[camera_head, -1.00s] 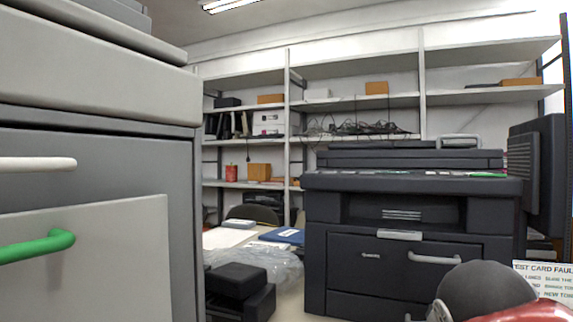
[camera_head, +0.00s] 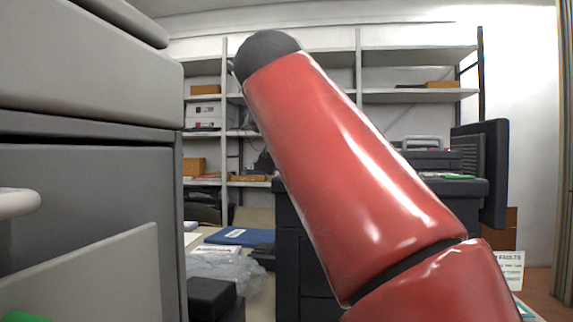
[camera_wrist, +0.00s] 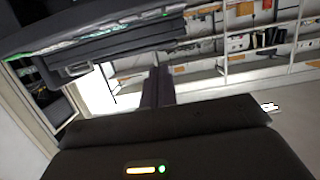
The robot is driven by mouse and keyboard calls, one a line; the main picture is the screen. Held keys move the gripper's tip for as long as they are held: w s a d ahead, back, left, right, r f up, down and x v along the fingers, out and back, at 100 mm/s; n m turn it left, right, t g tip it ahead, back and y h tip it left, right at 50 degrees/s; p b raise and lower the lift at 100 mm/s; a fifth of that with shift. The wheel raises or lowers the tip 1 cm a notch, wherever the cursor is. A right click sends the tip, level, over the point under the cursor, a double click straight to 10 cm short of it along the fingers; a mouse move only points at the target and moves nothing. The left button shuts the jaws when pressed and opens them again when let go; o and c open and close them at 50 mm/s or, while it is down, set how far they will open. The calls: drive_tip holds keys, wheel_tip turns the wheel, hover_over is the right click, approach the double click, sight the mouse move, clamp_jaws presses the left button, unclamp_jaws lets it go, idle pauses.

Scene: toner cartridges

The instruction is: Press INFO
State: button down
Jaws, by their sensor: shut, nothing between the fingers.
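The dark printer (camera_head: 290,245) stands right of centre in the head view, largely hidden behind my red arm. In the wrist view the printer (camera_wrist: 70,15) fills the upper left, tilted, with a row of small keys and green lights (camera_wrist: 100,40) along its edge. No INFO label can be read, so I cannot tell which key it is. My gripper (camera_wrist: 157,72) shows in the wrist view as two dark fingers close together, shut and empty. The fingers appear below the printer's edge in that picture; I cannot tell their distance from the keys. The head view does not show the fingers.
A grey cabinet (camera_head: 80,180) stands close on the left, with a white handle (camera_head: 15,203). A table with a blue folder (camera_head: 238,236) and clear plastic wrap (camera_head: 212,265) lies between it and the printer. Shelves (camera_head: 420,95) line the back wall.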

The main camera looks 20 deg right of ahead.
drive_tip(key=shift+d, duration=0.1)
drive_tip(key=p+x, duration=0.1)
drive_tip(key=x, duration=0.9)
drive_tip(key=shift+d+p, duration=0.1)
drive_tip(key=shift+p, duration=0.3)
wheel_tip(320, 180, down, 3)
drive_tip(key=shift+s+r+b, duration=0.1)
drive_tip(key=shift+s+b, duration=0.05)
drive_tip(key=shift+b, duration=0.65)
drive_tip(key=shift+f, duration=0.6)
drive_tip(key=shift+f, duration=0.1)
